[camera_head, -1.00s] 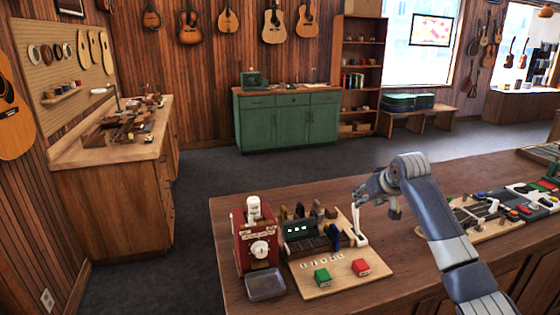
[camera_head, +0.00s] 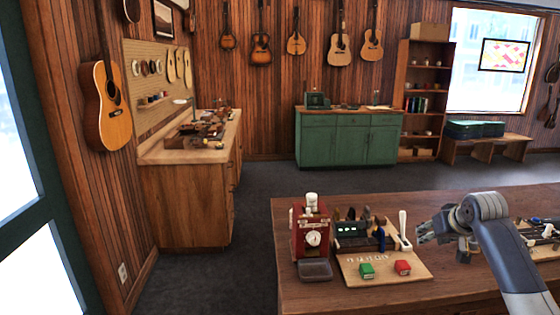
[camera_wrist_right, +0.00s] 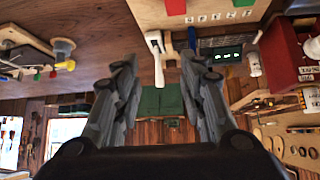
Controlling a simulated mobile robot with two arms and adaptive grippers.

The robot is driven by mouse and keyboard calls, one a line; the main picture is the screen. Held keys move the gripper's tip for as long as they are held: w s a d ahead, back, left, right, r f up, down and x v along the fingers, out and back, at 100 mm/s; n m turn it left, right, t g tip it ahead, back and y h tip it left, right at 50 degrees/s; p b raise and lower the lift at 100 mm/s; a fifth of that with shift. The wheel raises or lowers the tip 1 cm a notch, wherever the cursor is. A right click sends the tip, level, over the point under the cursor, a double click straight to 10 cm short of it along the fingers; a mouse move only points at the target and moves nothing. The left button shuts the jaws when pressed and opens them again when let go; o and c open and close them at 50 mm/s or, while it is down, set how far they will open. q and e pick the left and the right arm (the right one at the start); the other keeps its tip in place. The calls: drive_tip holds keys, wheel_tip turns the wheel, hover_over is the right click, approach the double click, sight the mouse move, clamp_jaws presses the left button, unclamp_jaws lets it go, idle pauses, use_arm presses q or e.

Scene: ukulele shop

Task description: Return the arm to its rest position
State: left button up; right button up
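My right arm reaches in from the right in the head view. My right gripper (camera_head: 428,232) is just right of a white upright lever (camera_head: 404,228) on a wooden board (camera_head: 382,278). In the right wrist view its two fingers (camera_wrist_right: 158,72) stand apart with nothing held between them. The lever (camera_wrist_right: 156,55) shows beyond the fingertips, apart from them. My left gripper is not in view.
The board carries a display box (camera_head: 350,230), a green block (camera_head: 367,270) and a red block (camera_head: 403,267). A red machine (camera_head: 311,240) stands left of it on the counter (camera_head: 440,292). Open floor (camera_head: 240,262) lies left of the counter.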

drive_tip(key=s+a+f+n+g+y, duration=0.1)
drive_tip(key=s+a+f+n, duration=0.1)
drive_tip(key=s+a+f, duration=0.8)
drive_tip(key=s+a+f+n+g, duration=0.15)
drive_tip(key=s+a+f, duration=0.35)
drive_tip(key=s+f, duration=0.5)
drive_tip(key=s+a+f+g, duration=0.1)
drive_tip(key=s+a+f, duration=0.15)
drive_tip(key=s, duration=1.05)
drive_tip(key=s+a+f+g, duration=0.2)
drive_tip(key=s+a, duration=0.1)
drive_tip(key=s, duration=0.9)
wheel_tip(320, 180, down, 27)
drive_tip(key=s+b, duration=0.2)
use_arm(q)
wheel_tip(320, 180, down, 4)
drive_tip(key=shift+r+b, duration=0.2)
drive_tip(key=shift+b, duration=0.55)
use_arm(e)
drive_tip(key=s+d+f+g, duration=0.2)
drive_tip(key=s+d+f, duration=0.1)
drive_tip(key=s+f, duration=1.4)
wheel_tip(320, 180, down, 2)
drive_tip(key=shift+s+f, duration=0.1)
drive_tip(key=shift+s, duration=0.05)
